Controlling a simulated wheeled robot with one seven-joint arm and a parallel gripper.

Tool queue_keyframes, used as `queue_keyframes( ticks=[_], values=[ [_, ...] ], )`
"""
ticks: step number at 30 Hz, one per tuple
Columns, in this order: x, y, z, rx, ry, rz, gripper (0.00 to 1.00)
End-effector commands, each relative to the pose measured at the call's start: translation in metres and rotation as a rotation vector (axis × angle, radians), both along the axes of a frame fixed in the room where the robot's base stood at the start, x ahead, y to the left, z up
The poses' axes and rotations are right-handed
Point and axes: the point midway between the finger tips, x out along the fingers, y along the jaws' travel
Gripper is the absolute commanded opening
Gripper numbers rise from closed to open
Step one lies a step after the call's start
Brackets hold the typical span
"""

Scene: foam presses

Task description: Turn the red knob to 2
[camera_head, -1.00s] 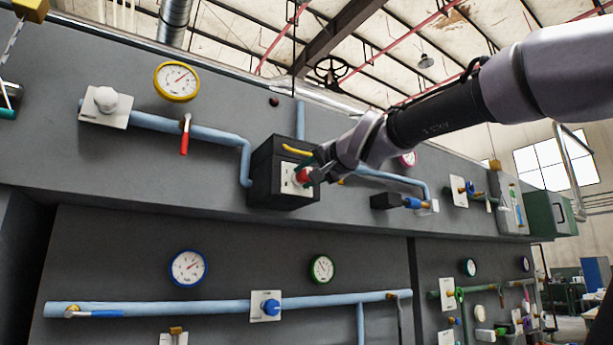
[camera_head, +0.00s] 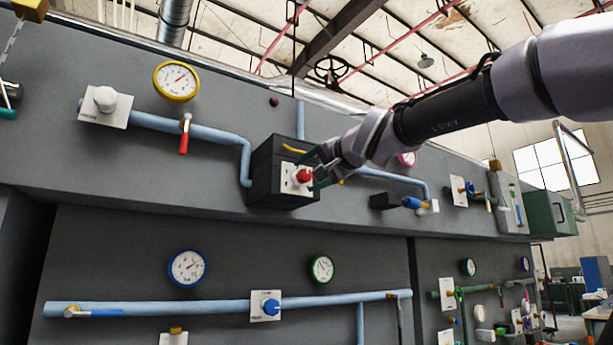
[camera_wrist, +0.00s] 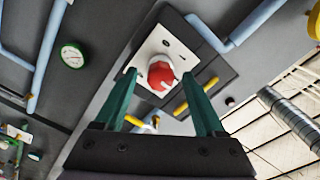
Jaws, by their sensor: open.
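The red knob (camera_head: 304,176) sits on a white plate (camera_head: 289,186) on the front of a black box (camera_head: 264,181) on the grey wall. In the wrist view the red knob (camera_wrist: 161,77) shows between and just beyond the two green fingers, with a white mark on its face. The white plate (camera_wrist: 150,48) around it has small print too small to read. My gripper (camera_head: 318,169) is open at the knob, one finger to each side. I cannot tell whether either finger touches it.
A yellow handle (camera_head: 294,149) is on the black box close to the gripper. Blue pipes (camera_head: 200,133) run to both sides. A white knob (camera_head: 105,99), a red lever (camera_head: 184,142) and a yellow-rimmed gauge (camera_head: 176,81) are to the left.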

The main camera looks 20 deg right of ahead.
Motion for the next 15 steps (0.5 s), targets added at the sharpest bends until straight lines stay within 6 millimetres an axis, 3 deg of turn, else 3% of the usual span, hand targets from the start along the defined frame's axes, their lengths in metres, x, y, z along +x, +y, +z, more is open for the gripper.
queue_keyframes(
  ticks=[9, 15],
  values=[
    [-0.063, -0.017, 0.001, 0.001, -0.004, -0.001, 0.72],
    [-0.086, -0.023, 0.000, -0.001, -0.002, 0.000, 0.72]
  ],
)
